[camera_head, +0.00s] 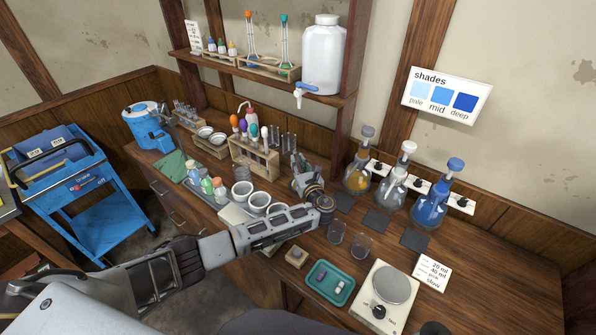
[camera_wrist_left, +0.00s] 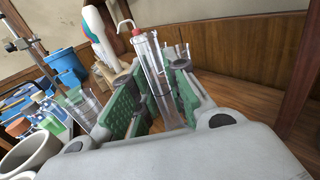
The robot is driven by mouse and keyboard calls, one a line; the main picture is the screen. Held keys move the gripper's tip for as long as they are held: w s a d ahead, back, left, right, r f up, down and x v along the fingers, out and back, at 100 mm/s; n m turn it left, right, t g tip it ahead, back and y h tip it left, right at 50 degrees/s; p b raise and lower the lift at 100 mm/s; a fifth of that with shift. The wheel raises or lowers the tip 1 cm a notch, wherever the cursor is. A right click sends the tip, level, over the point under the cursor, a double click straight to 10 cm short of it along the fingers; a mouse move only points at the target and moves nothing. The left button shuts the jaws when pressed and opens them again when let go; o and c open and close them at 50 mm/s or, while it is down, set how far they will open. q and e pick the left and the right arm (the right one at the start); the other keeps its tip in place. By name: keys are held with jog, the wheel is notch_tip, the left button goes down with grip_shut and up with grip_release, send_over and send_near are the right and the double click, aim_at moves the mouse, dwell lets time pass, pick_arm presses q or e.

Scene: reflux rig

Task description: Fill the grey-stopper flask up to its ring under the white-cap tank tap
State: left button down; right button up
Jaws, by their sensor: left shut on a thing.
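My left gripper (camera_head: 308,187) is over the bench in front of the tube rack. In the left wrist view its green-padded fingers (camera_wrist_left: 155,105) are shut on a tall clear glass piece (camera_wrist_left: 160,75). I cannot make out a grey stopper on this glass, and its lower part is hidden by the gripper. The white-cap tank (camera_head: 324,58) stands on the shelf at the top. Its tap (camera_head: 299,94) hangs over the shelf's front edge, above and behind the gripper. Orange-stopper (camera_head: 251,38) and green-stopper (camera_head: 284,42) flasks stand in a shelf rack.
Two small glass beakers (camera_head: 362,245), a green tray (camera_head: 331,284) and a scale (camera_head: 385,296) are in front.

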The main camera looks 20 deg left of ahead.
pick_arm(q)
jog(key=shift+w+a+b, duration=0.25)
jog(key=shift+w+b, duration=0.7)
jog(key=shift+w, duration=0.3)
jog(key=shift+f, duration=0.65)
jog(key=c, duration=1.3)
grip_release()
jog(key=shift+v, duration=6.05)
